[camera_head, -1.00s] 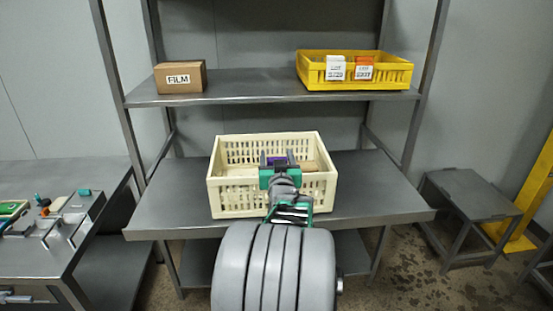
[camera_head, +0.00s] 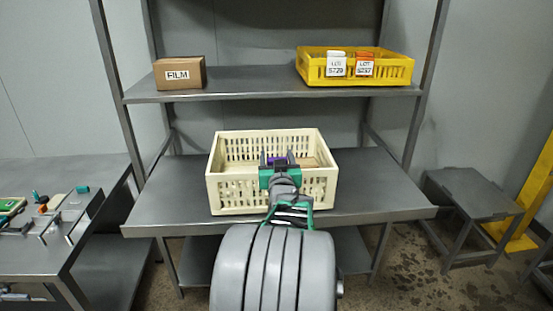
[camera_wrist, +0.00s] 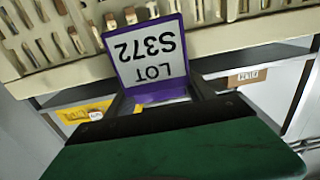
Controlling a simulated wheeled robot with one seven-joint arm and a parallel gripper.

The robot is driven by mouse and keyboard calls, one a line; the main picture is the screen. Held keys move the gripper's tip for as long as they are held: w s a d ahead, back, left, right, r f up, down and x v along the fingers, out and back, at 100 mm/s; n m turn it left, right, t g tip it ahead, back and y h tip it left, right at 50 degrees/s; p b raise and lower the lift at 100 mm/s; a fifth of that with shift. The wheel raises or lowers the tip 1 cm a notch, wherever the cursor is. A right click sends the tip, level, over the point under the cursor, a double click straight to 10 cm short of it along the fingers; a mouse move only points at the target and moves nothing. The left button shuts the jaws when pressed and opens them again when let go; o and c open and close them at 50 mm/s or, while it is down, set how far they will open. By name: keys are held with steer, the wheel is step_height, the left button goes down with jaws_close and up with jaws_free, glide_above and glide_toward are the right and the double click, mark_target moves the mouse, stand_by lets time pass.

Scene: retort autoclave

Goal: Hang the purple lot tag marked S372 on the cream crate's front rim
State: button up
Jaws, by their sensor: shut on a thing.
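The purple-framed lot tag (camera_wrist: 148,50) fills the middle of the wrist view, its white face reading LOT S372 upside down. My gripper (camera_head: 277,157) is shut on it. In the head view only a bit of purple (camera_head: 276,160) shows between the fingers. The cream crate (camera_head: 232,192) stands on the middle shelf, with my gripper in front of and over its front rim. Its slotted wall (camera_wrist: 55,62) lies close behind the tag in the wrist view. I cannot tell whether the tag touches the rim.
A yellow crate (camera_head: 390,74) with two hung lot tags, S729 (camera_head: 336,66) and S237 (camera_head: 365,66), stands on the upper shelf. A brown FILM box (camera_head: 180,74) is at its left. A bench with small items is at left. The shelf (camera_head: 375,190) is clear beside the cream crate.

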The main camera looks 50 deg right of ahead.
steer(key=shift+f+b, duration=0.75)
steer(key=shift+b, duration=0.15)
steer(key=o, duration=1.4)
steer(key=b+v, duration=0.1)
steer(key=v, duration=0.7)
